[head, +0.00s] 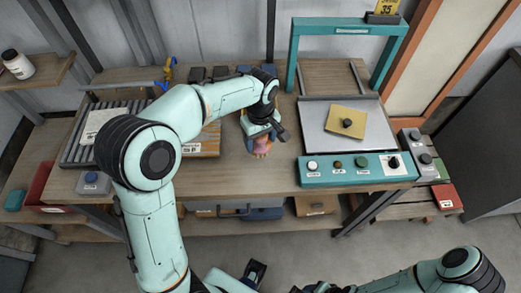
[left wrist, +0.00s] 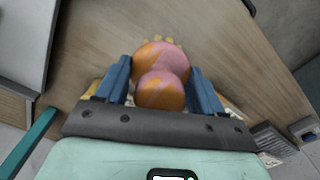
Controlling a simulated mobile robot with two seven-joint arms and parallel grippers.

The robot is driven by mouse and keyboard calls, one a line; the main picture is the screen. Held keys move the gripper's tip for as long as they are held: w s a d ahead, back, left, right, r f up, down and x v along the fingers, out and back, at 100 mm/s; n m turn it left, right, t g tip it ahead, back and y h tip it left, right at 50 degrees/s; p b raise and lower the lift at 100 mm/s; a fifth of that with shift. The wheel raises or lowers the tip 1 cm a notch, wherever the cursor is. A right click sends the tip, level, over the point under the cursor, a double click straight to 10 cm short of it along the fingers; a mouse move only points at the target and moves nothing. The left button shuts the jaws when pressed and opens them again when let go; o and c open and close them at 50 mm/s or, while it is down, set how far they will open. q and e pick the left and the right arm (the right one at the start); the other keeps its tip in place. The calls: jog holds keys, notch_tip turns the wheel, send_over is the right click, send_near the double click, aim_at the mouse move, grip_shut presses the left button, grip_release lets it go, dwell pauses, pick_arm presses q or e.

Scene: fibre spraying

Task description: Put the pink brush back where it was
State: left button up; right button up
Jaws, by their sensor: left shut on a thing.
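The pink brush (head: 262,147) shows as a small pink and orange shape at the front middle of the wooden bench, just below my left gripper (head: 264,137). In the left wrist view, the rounded pink and orange brush (left wrist: 162,72) sits between the blue fingers of my left gripper (left wrist: 158,70), which is shut on it. Short yellowish tips show at its far end. Whether the brush touches the bench is unclear. My right arm lies low at the bottom right of the head view; the state of its gripper (head: 255,272) is unclear.
A teal-framed machine (head: 355,172) with buttons stands right of the brush, a yellow plate (head: 346,122) with a black knob on its bed. A labelled wooden board (head: 205,143) and a slatted rack (head: 75,150) lie to the left. Bare bench top surrounds the brush.

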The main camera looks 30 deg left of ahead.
aim_at(260, 149)
pick_arm(q)
jog(key=shift+f, duration=2.65)
jog(key=shift+f+b, duration=0.15)
jog(key=shift+b, duration=0.15)
jog(key=o, duration=1)
jog(key=shift+r, duration=0.3)
notch_tip(260, 149, up, 12)
jog(key=shift+f+p, duration=0.1)
jog(key=shift+p, duration=0.75)
